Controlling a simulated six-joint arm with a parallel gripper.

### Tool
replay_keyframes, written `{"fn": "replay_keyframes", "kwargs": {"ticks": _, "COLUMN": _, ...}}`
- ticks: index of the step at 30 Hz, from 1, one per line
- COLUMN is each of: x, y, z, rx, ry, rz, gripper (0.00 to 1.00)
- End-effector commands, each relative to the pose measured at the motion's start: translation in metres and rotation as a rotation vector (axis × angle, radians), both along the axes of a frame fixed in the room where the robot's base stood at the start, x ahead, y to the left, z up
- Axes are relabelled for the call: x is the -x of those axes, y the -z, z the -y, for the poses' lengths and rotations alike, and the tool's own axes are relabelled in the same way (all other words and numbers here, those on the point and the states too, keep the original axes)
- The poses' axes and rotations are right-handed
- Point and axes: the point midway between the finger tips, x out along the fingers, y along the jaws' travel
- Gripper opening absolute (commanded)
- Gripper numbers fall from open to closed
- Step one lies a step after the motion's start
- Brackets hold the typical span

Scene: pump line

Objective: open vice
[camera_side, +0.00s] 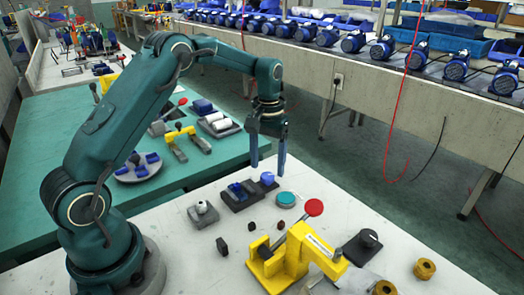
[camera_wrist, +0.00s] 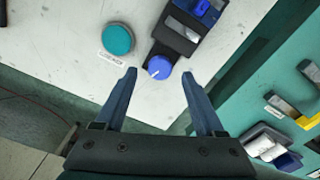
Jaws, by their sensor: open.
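The yellow vice (camera_side: 312,248) stands on the white table at the front. A thin lever with a round red knob (camera_side: 314,207) rises from it, tilted up to the right. I cannot tell how far apart its jaws stand. My gripper (camera_side: 267,172) is open and empty, pointing down above the table, behind the vice and apart from it. In the wrist view my gripper (camera_wrist: 159,73) has its two fingers spread, with a blue round cap (camera_wrist: 159,67) showing between the tips. The cap sits at the end of a dark block. The vice is not in the wrist view.
Beside the vice stand a teal disc (camera_side: 286,198), a dark tray with blue parts (camera_side: 238,195), a block with a white ball (camera_side: 202,212), a dark puck-topped block (camera_side: 362,247) and brass rings (camera_side: 424,269). Small dark cubes lie left of it. A green table (camera_side: 70,205) adjoins.

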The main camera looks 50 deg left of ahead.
Motion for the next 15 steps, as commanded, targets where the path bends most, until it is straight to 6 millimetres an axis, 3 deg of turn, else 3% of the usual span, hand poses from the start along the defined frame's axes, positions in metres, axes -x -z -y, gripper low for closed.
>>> {"fn": "replay_keyframes", "kwargs": {"ticks": 6, "x": 0.001, "y": 0.024, "z": 0.001, "rx": 0.001, "ry": 0.001, "rz": -0.002, "gripper": 0.71}}
{"fn": "replay_keyframes", "kwargs": {"ticks": 15, "x": 0.0, "y": 0.028, "z": 0.001, "rx": 0.0, "ry": 0.001, "rz": 0.001, "gripper": 0.71}}
